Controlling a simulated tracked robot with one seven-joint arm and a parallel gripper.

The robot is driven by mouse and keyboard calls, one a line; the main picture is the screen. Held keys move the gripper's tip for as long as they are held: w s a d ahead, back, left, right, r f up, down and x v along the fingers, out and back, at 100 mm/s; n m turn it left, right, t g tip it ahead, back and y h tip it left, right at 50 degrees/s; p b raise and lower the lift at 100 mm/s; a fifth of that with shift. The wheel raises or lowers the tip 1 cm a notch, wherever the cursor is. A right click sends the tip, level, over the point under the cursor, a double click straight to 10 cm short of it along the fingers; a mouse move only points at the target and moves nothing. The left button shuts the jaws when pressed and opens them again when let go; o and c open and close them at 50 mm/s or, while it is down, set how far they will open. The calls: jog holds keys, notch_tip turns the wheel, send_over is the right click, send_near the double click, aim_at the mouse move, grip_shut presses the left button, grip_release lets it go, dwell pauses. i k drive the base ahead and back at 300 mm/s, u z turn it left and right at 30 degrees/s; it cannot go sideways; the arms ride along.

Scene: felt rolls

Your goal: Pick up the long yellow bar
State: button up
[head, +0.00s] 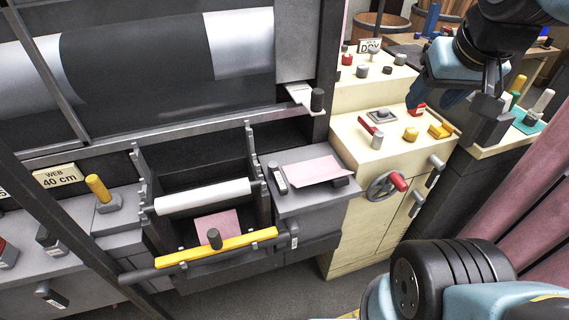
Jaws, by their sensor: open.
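The long yellow bar (232,244) lies across the front of a dark open drawer-like frame at the lower middle. Nothing of mine covers the bar.
A white roller (205,197) and a pink sheet (217,224) sit just behind the bar. A grey shelf with another pink sheet (313,171) stands to its right. The cream cabinet (365,215) has a handwheel (383,186) sticking out. A slanted dark post crosses the left.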

aim_at(216, 245)
jog(key=z, duration=1.6)
jog(key=i, duration=0.1)
jog(key=u, duration=3.1)
jog(key=k, duration=0.85)
jog(key=u, duration=0.2)
jog(key=i, duration=0.85)
jog(key=z, duration=0.1)
